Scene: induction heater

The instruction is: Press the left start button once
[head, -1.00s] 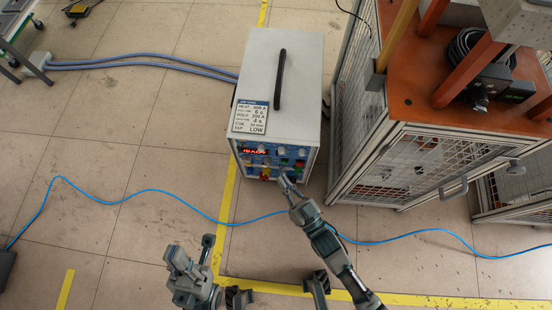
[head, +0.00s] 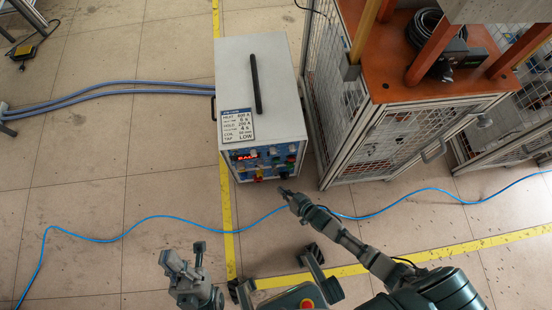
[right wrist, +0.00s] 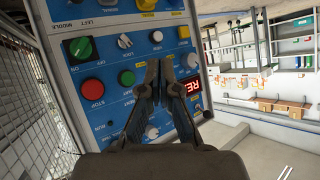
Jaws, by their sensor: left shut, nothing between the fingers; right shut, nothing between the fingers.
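The heater box (head: 285,85) is a light grey cabinet with a blue control panel (head: 250,168) on its front. In the right wrist view the panel (right wrist: 115,115) is close and rotated.
An orange-topped caged bench (head: 395,80) stands right of the heater. Blue-grey hoses (head: 110,90) run left from the heater. A thin blue cable (head: 150,217) crosses the floor in front. Yellow floor lines (head: 227,215) mark the area. Floor at left is mostly clear.

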